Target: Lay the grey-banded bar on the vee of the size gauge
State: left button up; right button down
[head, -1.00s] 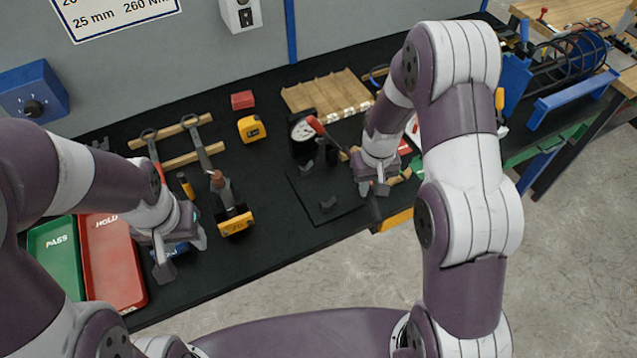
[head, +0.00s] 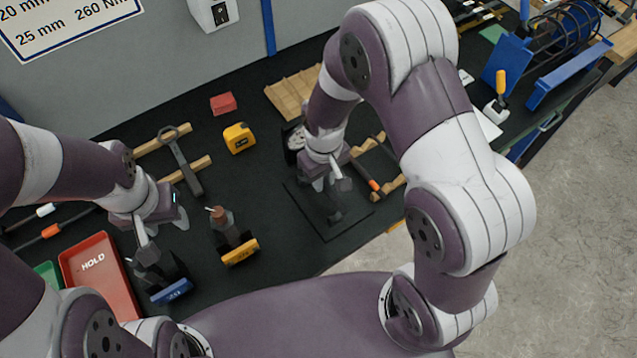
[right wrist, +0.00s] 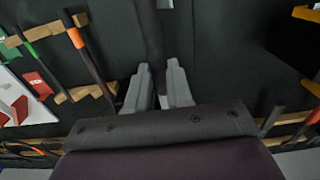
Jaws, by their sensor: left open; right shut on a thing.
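My right gripper (head: 330,185) is shut above the dark base plate of the size gauge (head: 352,224). In the right wrist view its fingers (right wrist: 160,78) close on a dark bar (right wrist: 152,38). I take this as the grey-banded bar; a small grey patch shows at its far end. Dark shapes under the right fingers merge, so I cannot tell whether the bar touches the vee. My left gripper (head: 165,237) is open and empty, over the bench by a blue-fronted tool.
An orange-banded bar (head: 374,186) lies on wooden racks (head: 389,187) right of the gauge. A yellow-fronted tool (head: 240,251), a tape measure (head: 238,138), a red block (head: 223,103) and the red HOLD tray (head: 98,270) are left of it. Front bench edge is close.

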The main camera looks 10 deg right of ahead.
jog(key=shift+w+a+f, duration=0.1)
jog(key=shift+a+f, duration=0.1)
jog(key=shift+a, duration=0.1)
jog(key=f, duration=0.2)
jog(key=f+p, duration=0.1)
jog(key=shift+s+d+f, duration=0.1)
jog(key=shift+s+f, duration=0.15)
jog(key=shift+s, duration=0.05)
jog(key=shift+w+f, duration=0.25)
pick_arm(q)
jog(key=shift+s+d+r, duration=0.15)
jog(key=shift+s+r, duration=0.05)
jog(key=shift+r, duration=0.4)
pick_arm(e)
jog(key=shift+f, duration=0.1)
jog(key=c, duration=1.4)
grip_release()
jog(key=shift+s+f, duration=0.1)
jog(key=shift+s, duration=0.05)
jog(key=o, duration=0.4)
